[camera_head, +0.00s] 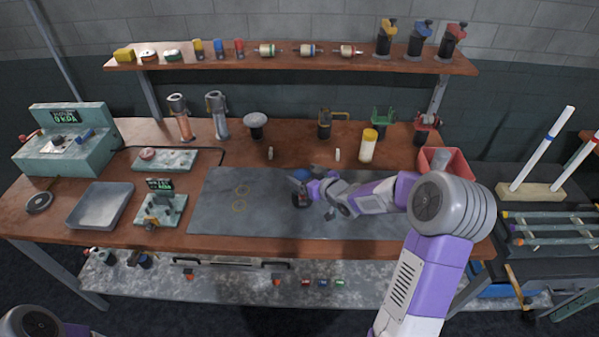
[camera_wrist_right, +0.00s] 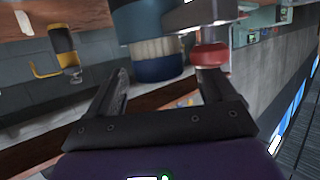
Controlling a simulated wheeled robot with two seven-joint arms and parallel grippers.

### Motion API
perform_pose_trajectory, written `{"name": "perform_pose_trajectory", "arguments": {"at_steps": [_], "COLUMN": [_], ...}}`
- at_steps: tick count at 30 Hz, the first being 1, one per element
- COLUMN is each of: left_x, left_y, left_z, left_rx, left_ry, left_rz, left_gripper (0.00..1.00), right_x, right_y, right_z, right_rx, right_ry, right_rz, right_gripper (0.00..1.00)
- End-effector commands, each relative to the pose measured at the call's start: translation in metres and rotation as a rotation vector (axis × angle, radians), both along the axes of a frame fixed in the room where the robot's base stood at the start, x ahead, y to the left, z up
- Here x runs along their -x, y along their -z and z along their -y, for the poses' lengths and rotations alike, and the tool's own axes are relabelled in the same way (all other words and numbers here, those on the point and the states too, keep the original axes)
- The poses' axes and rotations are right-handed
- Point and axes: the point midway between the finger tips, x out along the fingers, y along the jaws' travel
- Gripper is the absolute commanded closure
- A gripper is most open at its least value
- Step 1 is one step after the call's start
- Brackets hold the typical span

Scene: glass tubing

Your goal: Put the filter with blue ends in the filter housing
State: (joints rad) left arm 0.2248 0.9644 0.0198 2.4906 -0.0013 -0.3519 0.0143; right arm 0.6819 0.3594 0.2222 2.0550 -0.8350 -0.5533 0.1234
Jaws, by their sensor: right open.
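In the right wrist view, a thing with dark blue ends and a white ribbed middle (camera_wrist_right: 152,49), which looks like the blue-ended filter, is large and close. The fingers of my right gripper (camera_wrist_right: 160,90) are spread open on either side of it, apart from it as far as I can see. A red round part (camera_wrist_right: 209,54) shows beside it near the right finger. In the head view, my right gripper (camera_head: 315,188) is over the grey mat, beside a small dark object (camera_head: 300,200) with a blue part, possibly the filter housing; details there are too small. My left gripper is out of view.
The grey mat (camera_head: 215,218) is mostly clear. A pressure device (camera_head: 165,208) and a grey tray (camera_head: 98,205) are at left. Small coloured cylinders (camera_head: 323,282) lie on the lower shelf.

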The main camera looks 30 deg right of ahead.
Motion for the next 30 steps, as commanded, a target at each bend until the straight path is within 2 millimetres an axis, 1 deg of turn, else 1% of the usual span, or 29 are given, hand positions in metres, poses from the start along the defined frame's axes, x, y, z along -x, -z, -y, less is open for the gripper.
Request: {"name": "perform_pose_trajectory", "arguments": {"at_steps": [1, 6, 9, 12, 15, 18, 30], "left_x": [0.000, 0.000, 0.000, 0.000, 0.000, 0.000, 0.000], "left_y": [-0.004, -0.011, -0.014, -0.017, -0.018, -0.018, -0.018], "left_z": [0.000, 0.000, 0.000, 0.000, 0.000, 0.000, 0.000], "left_rx": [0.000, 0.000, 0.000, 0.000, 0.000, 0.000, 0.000], "left_ry": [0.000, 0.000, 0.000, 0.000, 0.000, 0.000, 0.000], "left_rz": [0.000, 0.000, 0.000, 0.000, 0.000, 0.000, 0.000], "left_gripper": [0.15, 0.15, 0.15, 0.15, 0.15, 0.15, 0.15], "right_x": [0.012, 0.047, 0.063, 0.074, 0.080, 0.082, 0.082], "right_y": [-0.007, -0.019, -0.025, -0.029, -0.030, -0.030, -0.030], "right_z": [0.003, 0.007, 0.009, 0.010, 0.011, 0.011, 0.011], "right_rx": [0.002, 0.003, 0.001, 0.001, 0.000, -0.001, 0.000], "right_ry": [0.003, 0.003, 0.003, 0.002, 0.001, 0.000, 0.000], "right_rz": [-0.001, -0.001, -0.001, 0.000, -0.001, -0.001, 0.000], "right_gripper": [0.16, 0.16, 0.16, 0.16, 0.16, 0.16, 0.16]}}
